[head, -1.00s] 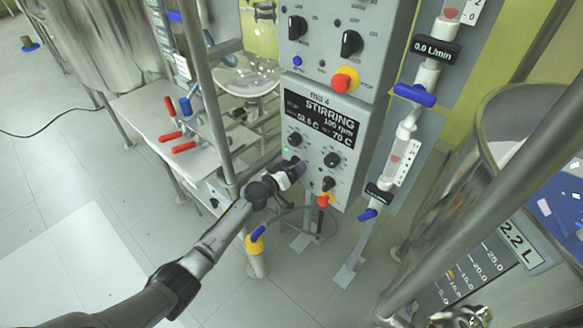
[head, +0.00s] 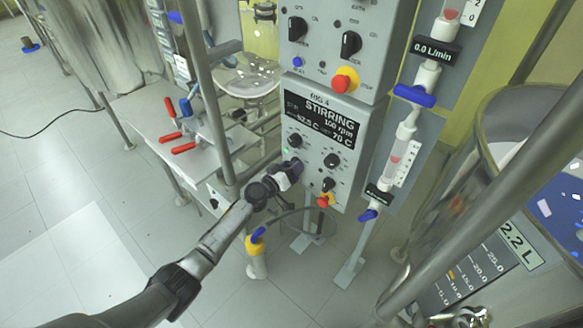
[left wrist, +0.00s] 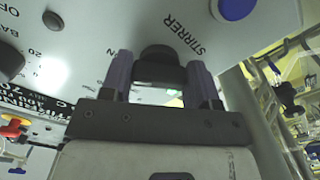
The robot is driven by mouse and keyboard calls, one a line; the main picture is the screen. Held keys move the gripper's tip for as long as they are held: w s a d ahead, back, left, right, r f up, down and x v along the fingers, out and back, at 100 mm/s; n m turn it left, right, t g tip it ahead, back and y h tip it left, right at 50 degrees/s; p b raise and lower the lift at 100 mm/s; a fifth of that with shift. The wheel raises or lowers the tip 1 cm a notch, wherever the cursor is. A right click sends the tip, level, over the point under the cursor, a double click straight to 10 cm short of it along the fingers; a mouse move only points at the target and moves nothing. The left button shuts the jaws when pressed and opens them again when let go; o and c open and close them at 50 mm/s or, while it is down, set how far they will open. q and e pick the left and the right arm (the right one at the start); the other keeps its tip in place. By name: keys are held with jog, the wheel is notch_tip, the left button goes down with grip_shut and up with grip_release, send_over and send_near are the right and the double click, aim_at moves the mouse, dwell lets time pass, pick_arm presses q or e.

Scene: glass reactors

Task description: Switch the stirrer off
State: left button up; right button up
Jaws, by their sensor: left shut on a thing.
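The grey control panel (head: 312,178) has a black display (head: 320,122) reading "STIRRING", 100 rpm and 70 C. A small green light glows below its left side. My left gripper (head: 295,168) is at the panel's lower left and covers what it holds there. In the left wrist view, my left gripper (left wrist: 158,75) is shut on the black stirrer knob (left wrist: 157,54), one finger on each side. The word "STIRRER" is printed beside the knob. The knob's pointer is hidden, so I cannot tell its setting. My right gripper is not in view.
Other black knobs (head: 332,160) and a red and yellow stop button (head: 345,80) are close by on the panels. A blue button (left wrist: 237,8) shows near the stirrer knob. Metal frame posts stand left, and flow tubes with blue valves (head: 415,95) stand right.

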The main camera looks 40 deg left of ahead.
pick_arm(q)
jog(key=n, duration=0.6)
jog(key=shift+d, duration=0.1)
jog(key=n, duration=0.4)
jog(key=shift+r, duration=0.15)
jog(key=shift+n, duration=0.8)
jog(key=o, duration=0.9)
